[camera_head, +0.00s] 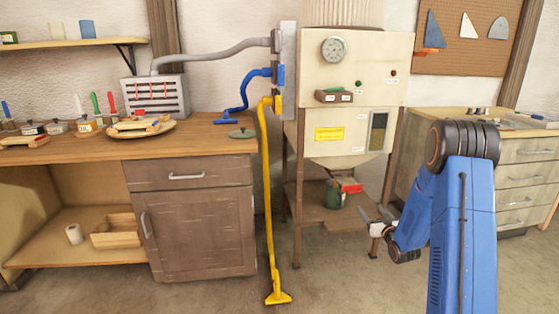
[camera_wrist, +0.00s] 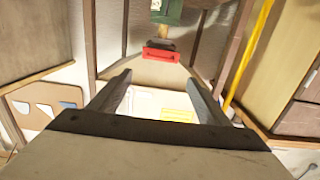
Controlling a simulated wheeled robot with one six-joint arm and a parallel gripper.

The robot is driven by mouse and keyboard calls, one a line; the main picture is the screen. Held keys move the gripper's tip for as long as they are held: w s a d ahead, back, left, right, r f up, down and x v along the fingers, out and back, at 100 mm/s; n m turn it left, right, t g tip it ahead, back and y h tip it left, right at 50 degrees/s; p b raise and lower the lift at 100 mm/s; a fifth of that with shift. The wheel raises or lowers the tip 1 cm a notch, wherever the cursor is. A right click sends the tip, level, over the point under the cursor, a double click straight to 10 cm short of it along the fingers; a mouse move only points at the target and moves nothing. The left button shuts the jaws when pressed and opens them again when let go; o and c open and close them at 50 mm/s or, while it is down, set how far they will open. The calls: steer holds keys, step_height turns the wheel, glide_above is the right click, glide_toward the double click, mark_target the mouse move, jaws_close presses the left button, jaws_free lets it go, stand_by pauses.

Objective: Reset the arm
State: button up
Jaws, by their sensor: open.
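My blue arm (camera_head: 462,220) stands at the right of the head view, its forearm folded down to the left. My gripper (camera_head: 374,220) is at its end, in front of the open lower part of the cream machine (camera_head: 352,90). In the wrist view my gripper (camera_wrist: 160,95) shows two grey fingers spread wide apart. Nothing is between the fingertips. The machine's panel with a yellow label (camera_wrist: 177,115) shows beyond the fingers, apart from them.
A wooden workbench (camera_head: 190,148) with tools stands at the left. A yellow hose (camera_head: 267,200) hangs to the floor beside the machine. A drawer cabinet (camera_head: 525,170) stands behind my arm at the right. The floor in front of the machine is clear.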

steer(key=s+a+r+g+h, duration=0.1)
steer(key=s+a+r+g, duration=0.3)
steer(key=s+r, duration=0.45)
steer(key=s+a+r+g+h, duration=0.1)
steer(key=s+a+r+g, duration=0.1)
steer(key=s+a+r, duration=0.5)
steer(key=s+a+g, duration=0.2)
steer(key=s+a, duration=0.1)
steer(key=s, duration=1)
steer(key=s+a+r+g+y, duration=0.1)
steer(key=s+a+g, duration=0.1)
steer(key=s, duration=1.1)
steer(key=s+a+r+g, duration=0.1)
steer(key=s+a+g, duration=0.2)
steer(key=s, duration=1.1)
steer(key=shift+a+m, duration=0.3)
steer(key=shift+a, duration=0.35)
